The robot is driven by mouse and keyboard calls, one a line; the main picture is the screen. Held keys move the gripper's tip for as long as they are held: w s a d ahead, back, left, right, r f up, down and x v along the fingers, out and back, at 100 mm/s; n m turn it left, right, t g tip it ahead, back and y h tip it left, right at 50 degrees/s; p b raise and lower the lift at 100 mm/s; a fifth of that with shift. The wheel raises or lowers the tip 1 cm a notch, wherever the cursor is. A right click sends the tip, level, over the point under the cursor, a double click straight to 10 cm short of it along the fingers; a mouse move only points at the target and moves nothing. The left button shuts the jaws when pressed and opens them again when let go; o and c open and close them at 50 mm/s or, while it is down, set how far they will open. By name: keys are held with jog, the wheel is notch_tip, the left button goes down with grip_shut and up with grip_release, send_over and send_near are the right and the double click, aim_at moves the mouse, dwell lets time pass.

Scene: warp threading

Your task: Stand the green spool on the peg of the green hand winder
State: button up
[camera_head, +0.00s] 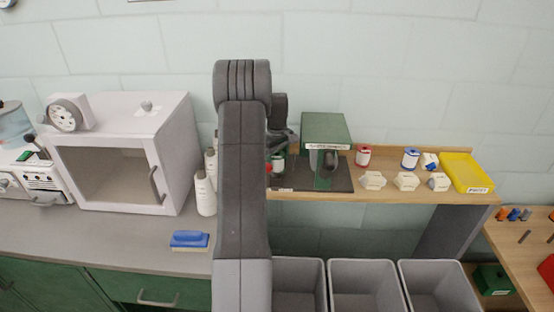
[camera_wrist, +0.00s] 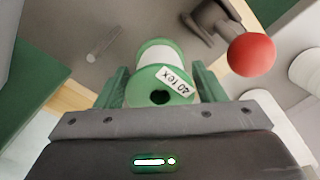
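The green spool, with white thread and a "40 tex" label, shows in the wrist view (camera_wrist: 160,83) with its holed end toward the camera. My gripper (camera_wrist: 160,88) has its green fingers against both sides of the spool. In the head view the spool (camera_head: 278,162) is small and partly hidden by my arm, left of the green hand winder (camera_head: 326,130). A thin grey peg (camera_wrist: 103,45) stands on the grey plate in the wrist view, up and left of the spool and apart from it. A red knob (camera_wrist: 251,55) is right of the spool.
A red spool (camera_head: 363,156), a blue spool (camera_head: 410,158), several white blocks and a yellow tray (camera_head: 466,172) stand along the shelf to the right. Grey bins (camera_head: 366,283) are below.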

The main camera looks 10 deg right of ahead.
jog(key=shift+o, duration=1.1)
notch_tip(320, 180, up, 14)
jog(key=b, duration=0.1)
jog(key=shift+f, duration=0.1)
notch_tip(320, 180, down, 14)
jog(key=shift+r+p, duration=0.2)
jog(key=shift+p, duration=0.3)
jog(key=shift+r, duration=0.15)
